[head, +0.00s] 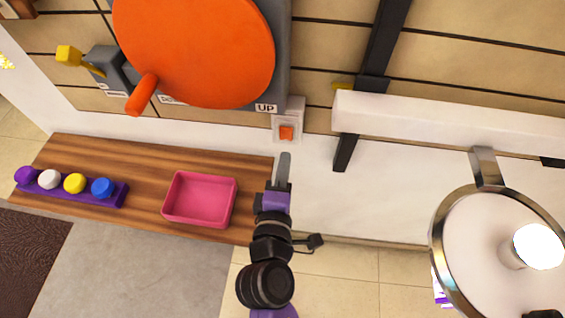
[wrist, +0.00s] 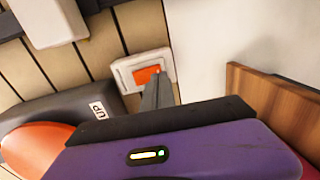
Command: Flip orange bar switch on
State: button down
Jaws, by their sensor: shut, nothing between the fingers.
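The orange bar switch (head: 286,133) is a small orange rocker set in a white wall plate (head: 289,116), low on the tan panelled wall. It also shows in the wrist view (wrist: 146,74). My gripper (head: 284,157) is shut and empty, just below the switch in the head view. In the wrist view the closed fingertips (wrist: 158,77) overlap the right part of the orange rocker. I cannot tell whether they touch it. The left part of the rocker is in plain sight.
A large orange disc (head: 195,45) on a grey panel with an UP label stands left of the switch. A wooden shelf (head: 145,160) holds a pink tray (head: 202,222) and a purple rack (head: 80,192) with coloured knobs. A white beam (head: 440,120) and a round lamp (head: 495,250) are at right.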

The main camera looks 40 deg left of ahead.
jog(key=s+d+f+b, duration=0.1)
jog(key=s+d+b, duration=0.1)
jog(key=s+d, duration=0.3)
jog(key=s, duration=0.3)
jog(key=shift+s+d+f+b, duration=0.15)
jog(key=shift+s+f+b, duration=0.15)
jog(key=shift+b, duration=0.05)
dwell(0.3)
